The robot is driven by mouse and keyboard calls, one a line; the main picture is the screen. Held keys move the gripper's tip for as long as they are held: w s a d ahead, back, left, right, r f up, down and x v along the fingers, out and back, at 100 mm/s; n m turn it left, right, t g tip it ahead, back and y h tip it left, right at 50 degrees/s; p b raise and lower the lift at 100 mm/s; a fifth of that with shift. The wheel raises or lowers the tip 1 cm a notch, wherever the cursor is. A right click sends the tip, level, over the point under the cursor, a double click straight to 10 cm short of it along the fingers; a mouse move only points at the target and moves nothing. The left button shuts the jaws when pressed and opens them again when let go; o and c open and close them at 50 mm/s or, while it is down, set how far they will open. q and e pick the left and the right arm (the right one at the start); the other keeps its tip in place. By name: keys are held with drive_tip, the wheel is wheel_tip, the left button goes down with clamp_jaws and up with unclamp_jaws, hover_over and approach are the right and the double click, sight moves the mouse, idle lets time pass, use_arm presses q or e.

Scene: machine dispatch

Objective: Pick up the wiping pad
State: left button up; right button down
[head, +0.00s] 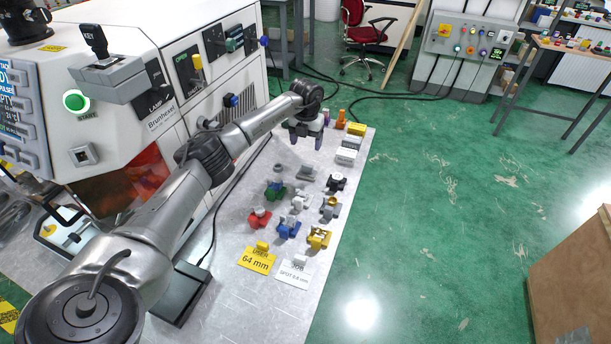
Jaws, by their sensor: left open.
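I cannot tell for certain which small item is the wiping pad. Candidates at the far end of the metal table (290,310) are a flat yellow block (356,129) and pale blocks just in front of it, one of them a white-grey block (346,156). My left gripper (307,141) points down above the far part of the table, left of these blocks. Its fingers are apart and nothing shows between them. A grey item (306,172) lies nearer than the gripper. My right gripper is not in view.
A white machine (190,75) with knobs and a green button stands along the table's left side. Several coloured fixtures, including a blue one (288,228) and a red one (259,217), crowd the table's middle. Yellow and white cards (257,261) lie nearer.

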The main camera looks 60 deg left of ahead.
sight(307, 165)
use_arm(q)
wheel_tip(307, 165, down, 6)
drive_tip(key=shift+d+r+b, duration=0.1)
drive_tip(key=shift+r+b, duration=0.15)
drive_tip(key=shift+b, duration=0.25)
drive_tip(key=shift+d+f+b, duration=0.15)
drive_tip(key=shift+f+b, duration=0.3)
drive_tip(key=shift+f, duration=0.9)
drive_tip(key=shift+d+f+b, duration=0.1)
drive_tip(key=shift+f+b, duration=0.35)
drive_tip(key=shift+f, duration=0.85)
drive_tip(key=shift+r, duration=0.1)
drive_tip(key=shift+c, duration=0.5)
drive_tip(key=c, duration=0.9)
